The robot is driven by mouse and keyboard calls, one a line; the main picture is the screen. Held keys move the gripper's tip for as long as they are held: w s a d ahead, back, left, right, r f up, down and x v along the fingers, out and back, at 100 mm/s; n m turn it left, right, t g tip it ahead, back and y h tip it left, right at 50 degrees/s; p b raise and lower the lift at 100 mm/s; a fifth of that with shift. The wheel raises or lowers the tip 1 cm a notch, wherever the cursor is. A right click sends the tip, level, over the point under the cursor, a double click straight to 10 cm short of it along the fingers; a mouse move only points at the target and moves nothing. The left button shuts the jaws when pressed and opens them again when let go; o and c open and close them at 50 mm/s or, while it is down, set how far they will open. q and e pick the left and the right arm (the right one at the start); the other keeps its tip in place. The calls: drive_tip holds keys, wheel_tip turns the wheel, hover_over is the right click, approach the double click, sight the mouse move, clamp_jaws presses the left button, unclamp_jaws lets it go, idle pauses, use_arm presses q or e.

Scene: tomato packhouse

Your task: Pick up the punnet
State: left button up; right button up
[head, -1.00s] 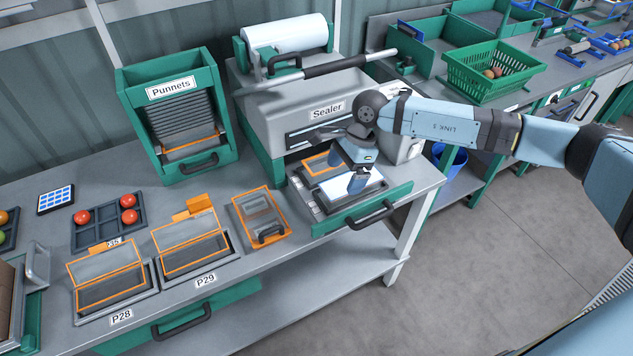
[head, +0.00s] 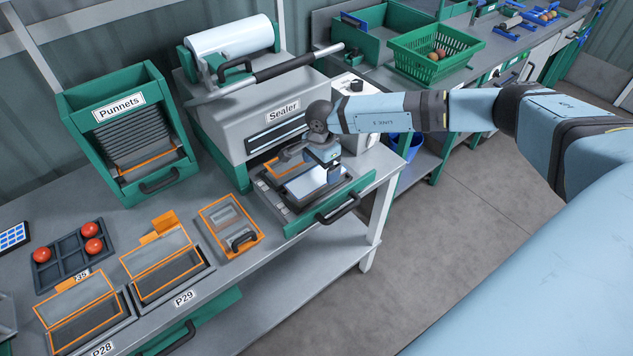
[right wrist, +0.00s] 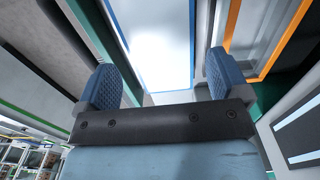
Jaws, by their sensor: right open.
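The sealer (head: 262,112) has its green-fronted drawer (head: 345,200) pulled out. An orange-rimmed punnet bay (head: 283,166) and a pale plate (head: 305,184) lie in it. My right gripper (head: 322,176) is over the drawer, open, its fingers partly hidden by the wrist. In the right wrist view, a bright white panel (right wrist: 160,45) shows beyond the two blue fingers, with an orange edge (right wrist: 278,45) at right; I see nothing held. Orange-rimmed punnets stand at P28 (head: 85,318) and P29 (head: 163,270). My left gripper is not in view.
The Punnets dispenser (head: 128,130) stands at the back left. An orange-framed piece with a dark handle (head: 230,226) lies beside the drawer. A dark tray (head: 58,270) holds red tomatoes. A green basket (head: 437,50) stands at the back right.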

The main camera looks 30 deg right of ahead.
sight(322, 173)
drive_tip(key=f, duration=0.4)
drive_tip(key=shift+d+p, duration=0.3)
drive_tip(key=shift+p, duration=0.1)
drive_tip(key=c, duration=0.8)
drive_tip(key=shift+r, duration=0.15)
